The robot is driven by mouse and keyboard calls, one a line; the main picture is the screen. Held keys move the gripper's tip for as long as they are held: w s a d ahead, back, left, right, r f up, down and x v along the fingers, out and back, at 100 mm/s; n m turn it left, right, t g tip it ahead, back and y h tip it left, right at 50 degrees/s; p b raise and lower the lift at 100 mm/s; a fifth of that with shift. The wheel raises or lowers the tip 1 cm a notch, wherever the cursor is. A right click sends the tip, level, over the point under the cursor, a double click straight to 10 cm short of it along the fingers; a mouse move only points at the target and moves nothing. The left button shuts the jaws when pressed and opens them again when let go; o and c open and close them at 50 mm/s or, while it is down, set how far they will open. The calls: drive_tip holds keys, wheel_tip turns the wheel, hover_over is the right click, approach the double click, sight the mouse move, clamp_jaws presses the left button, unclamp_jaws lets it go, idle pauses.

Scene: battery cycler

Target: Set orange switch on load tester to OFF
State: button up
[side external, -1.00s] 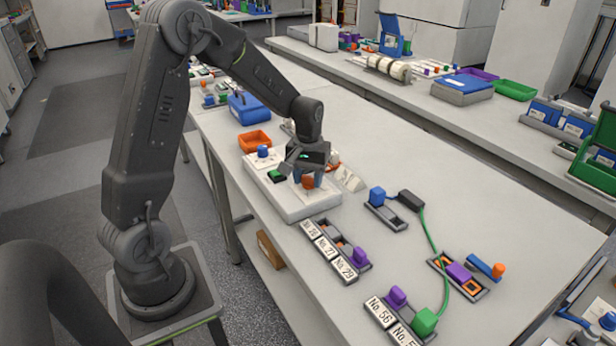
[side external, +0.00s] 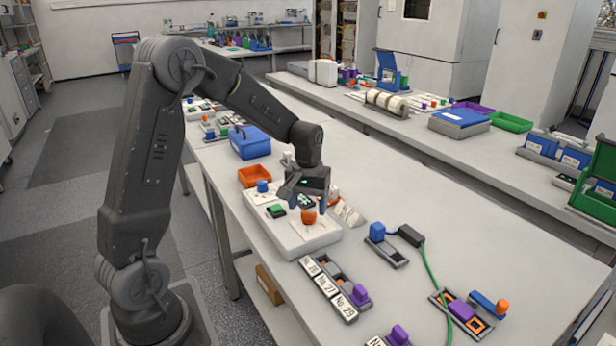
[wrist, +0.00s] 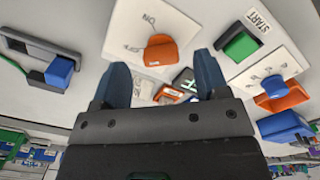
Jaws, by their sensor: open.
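The load tester (side external: 285,236) is a pale flat box near the table's left edge in the side external view. Its orange switch (side external: 308,217) stands on a white plate at the box's near end. In the wrist view the orange switch (wrist: 161,50) sits on the white plate (wrist: 183,20), with ON lettered above it and OFF to its left. I cannot tell for sure which label it points at. My gripper (side external: 308,205) is open, its blue fingers just above the switch, with nothing between them. In the wrist view the fingertips (wrist: 163,72) are apart on either side of the switch's lower edge.
A green START button (wrist: 241,46) and a blue knob (wrist: 274,86) share the box. An orange tray (side external: 255,176) and blue case (side external: 249,143) stand behind it. A numbered rack (side external: 328,288) lies in front. The table to the right (side external: 430,200) is mostly clear.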

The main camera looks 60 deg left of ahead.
sight(308, 214)
wheel_tip(308, 214, up, 11)
idle(0.3)
drive_tip(key=s+d+r+m+t, duration=0.3)
drive_tip(key=s+d+m+t, duration=0.2)
drive_tip(key=s+d, duration=1.1)
drive_tip(key=s+m, duration=0.2)
drive_tip(key=m, duration=0.1)
drive_tip(key=shift+d+t, duration=0.15)
drive_tip(key=shift+t, duration=0.15)
